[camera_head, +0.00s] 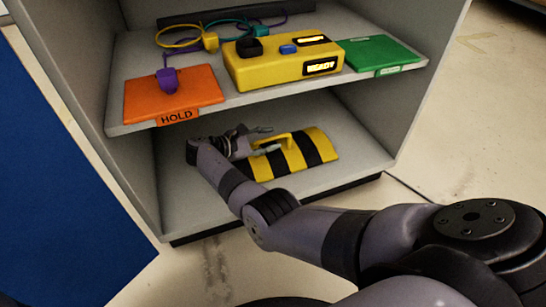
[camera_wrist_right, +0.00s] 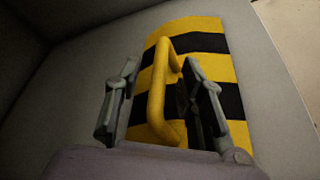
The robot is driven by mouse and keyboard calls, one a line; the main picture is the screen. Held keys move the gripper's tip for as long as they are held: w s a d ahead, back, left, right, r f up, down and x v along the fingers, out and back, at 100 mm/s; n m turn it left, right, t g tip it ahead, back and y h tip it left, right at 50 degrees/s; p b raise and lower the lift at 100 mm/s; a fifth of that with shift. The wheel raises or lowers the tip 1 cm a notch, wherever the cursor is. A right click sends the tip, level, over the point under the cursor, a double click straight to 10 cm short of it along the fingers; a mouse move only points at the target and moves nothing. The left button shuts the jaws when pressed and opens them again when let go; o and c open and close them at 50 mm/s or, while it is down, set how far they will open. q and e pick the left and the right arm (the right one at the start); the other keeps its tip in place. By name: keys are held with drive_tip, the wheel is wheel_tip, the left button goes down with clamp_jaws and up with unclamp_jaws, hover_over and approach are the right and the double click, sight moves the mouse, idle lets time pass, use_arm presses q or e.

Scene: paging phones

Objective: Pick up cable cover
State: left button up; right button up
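The cable cover (camera_head: 291,154) is a curved piece with yellow and black stripes and a yellow handle (camera_head: 272,142) on top. It lies on the lower shelf of the grey unit in the head view. My right gripper (camera_head: 262,138) reaches into the lower shelf at the cover's left end. In the right wrist view the gripper (camera_wrist_right: 155,95) is open, with its fingers apart on either side of the handle (camera_wrist_right: 158,90). The striped cover (camera_wrist_right: 205,65) extends beyond and to the right of the fingers. I cannot tell whether a finger touches the handle. My left gripper is not in view.
The upper shelf (camera_head: 228,102) above my right gripper holds an orange HOLD mat (camera_head: 200,88) with a purple plug (camera_head: 168,82), a yellow box (camera_head: 270,68) and a green mat (camera_head: 378,52). Coiled cables lie behind. The unit's side walls bound the lower shelf (camera_head: 200,200).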

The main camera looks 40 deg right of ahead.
drive_tip(key=shift+b+x, duration=0.3)
drive_tip(key=shift+x, duration=0.75)
clamp_jaws()
drive_tip(key=shift+w+r, duration=0.1)
drive_tip(key=shift+r, duration=0.05)
idle(0.3)
